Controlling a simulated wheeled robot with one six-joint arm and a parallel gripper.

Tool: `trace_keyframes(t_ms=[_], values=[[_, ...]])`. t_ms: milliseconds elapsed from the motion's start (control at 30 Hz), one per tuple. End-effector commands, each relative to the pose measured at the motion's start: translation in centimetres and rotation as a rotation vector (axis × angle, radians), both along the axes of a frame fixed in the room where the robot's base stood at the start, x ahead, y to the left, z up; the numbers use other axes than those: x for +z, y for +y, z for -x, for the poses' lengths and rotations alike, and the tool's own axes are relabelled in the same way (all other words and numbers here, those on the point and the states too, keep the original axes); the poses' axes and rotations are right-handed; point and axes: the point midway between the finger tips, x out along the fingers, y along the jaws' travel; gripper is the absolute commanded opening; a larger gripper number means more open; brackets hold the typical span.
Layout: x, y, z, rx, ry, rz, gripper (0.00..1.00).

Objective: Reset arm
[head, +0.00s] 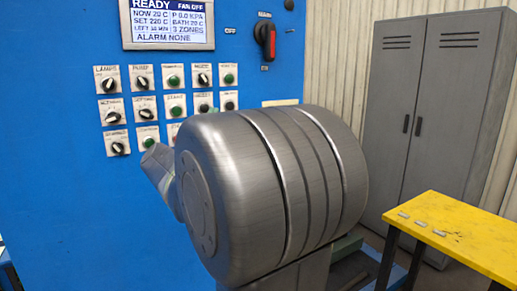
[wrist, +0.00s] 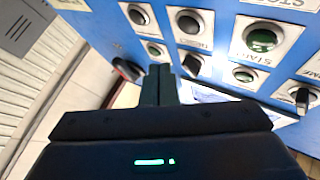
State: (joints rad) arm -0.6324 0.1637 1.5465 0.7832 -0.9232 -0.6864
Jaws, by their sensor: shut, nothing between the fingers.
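My gripper (wrist: 159,72) shows in the wrist view with its two dark fingers together and nothing between them. It is in front of the blue control panel (wrist: 98,32), near its knobs and green buttons; I cannot tell the exact gap. In the head view my arm's big grey link (head: 310,180) fills the middle and hides the gripper and the lower right of the panel (head: 60,190). A paler part of my arm (head: 158,165) sticks out to the left of that link.
The display (head: 168,22) reads READY, FAN OFF and ALARM NONE. A red main switch (head: 268,40) is right of it. Several labelled knobs and buttons are below. A grey locker (head: 425,110) stands behind. A yellow table (head: 450,225) with small grey pieces is at the right.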

Motion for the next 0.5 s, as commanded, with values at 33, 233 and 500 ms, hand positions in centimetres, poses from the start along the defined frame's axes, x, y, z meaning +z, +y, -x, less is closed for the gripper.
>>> trace_keyframes(t_ms=[33, 233, 500], values=[[0.3, 0.2, -0.2, 0.000, 0.001, 0.001, 0.00], [0.0, -0.7, 1.1, 0.000, -0.002, -0.001, 0.00], [0.0, -2.5, 3.7, 0.000, -0.001, -0.001, 0.00]])
